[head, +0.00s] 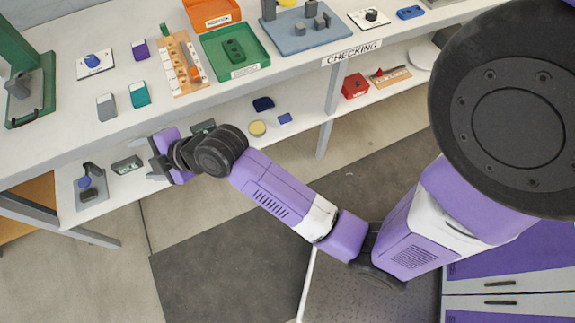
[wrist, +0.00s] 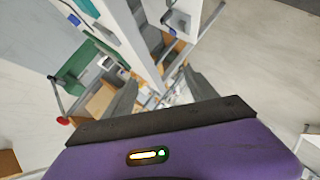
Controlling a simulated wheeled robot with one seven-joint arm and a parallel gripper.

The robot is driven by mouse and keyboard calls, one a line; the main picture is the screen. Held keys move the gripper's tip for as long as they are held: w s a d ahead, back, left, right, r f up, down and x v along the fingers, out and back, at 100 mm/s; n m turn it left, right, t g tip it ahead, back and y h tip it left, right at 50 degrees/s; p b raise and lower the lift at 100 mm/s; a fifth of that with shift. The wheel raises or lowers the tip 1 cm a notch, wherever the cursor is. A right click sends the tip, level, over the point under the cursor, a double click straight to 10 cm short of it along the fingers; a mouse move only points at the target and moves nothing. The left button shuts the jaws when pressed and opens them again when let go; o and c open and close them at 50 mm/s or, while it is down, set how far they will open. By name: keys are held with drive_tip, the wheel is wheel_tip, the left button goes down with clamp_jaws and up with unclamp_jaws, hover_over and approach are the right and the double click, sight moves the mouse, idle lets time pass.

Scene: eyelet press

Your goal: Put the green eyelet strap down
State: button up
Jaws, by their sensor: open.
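A dark green strap-like piece with holes (head: 234,50), seemingly the green eyelet strap, lies flat in the green tray (head: 257,43) on the bench top. My gripper (head: 153,160) is off the bench's front edge, lower and to the left of the tray, well apart from the strap. Its jaws are open, and I see nothing held between them. In the wrist view my gripper (wrist: 162,92) shows its two fingers spread, with bench and floor beyond. I cannot make out the strap there.
An orange tray (head: 232,20) sits behind the green tray. A blue-grey fixture plate (head: 290,43) stands right of it, and a green press (head: 42,85) at the far left. The lower shelf (head: 230,150) holds several small items near my gripper. The floor in front is clear.

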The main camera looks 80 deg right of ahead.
drive_tip(key=s+a+f+m+t+h, duration=0.1)
drive_tip(key=s+a+m, duration=0.35)
drive_tip(key=s, duration=0.65)
drive_tip(key=s+a+m+h, duration=0.1)
drive_tip(key=s+a+m, duration=0.3)
drive_tip(key=s, duration=0.6)
drive_tip(key=s+d+r+m+t, duration=0.1)
drive_tip(key=s+d+r, duration=0.1)
drive_tip(key=s+r, duration=0.2)
drive_tip(key=s+d+r+m+y, duration=0.1)
drive_tip(key=s+r, duration=0.3)
drive_tip(key=s, duration=0.6)
drive_tip(key=shift+s+d+r+m+t, duration=0.25)
drive_tip(key=shift+d+r+m+t, duration=0.15)
drive_tip(key=shift+d+m, duration=0.35)
drive_tip(key=shift+f, duration=0.1)
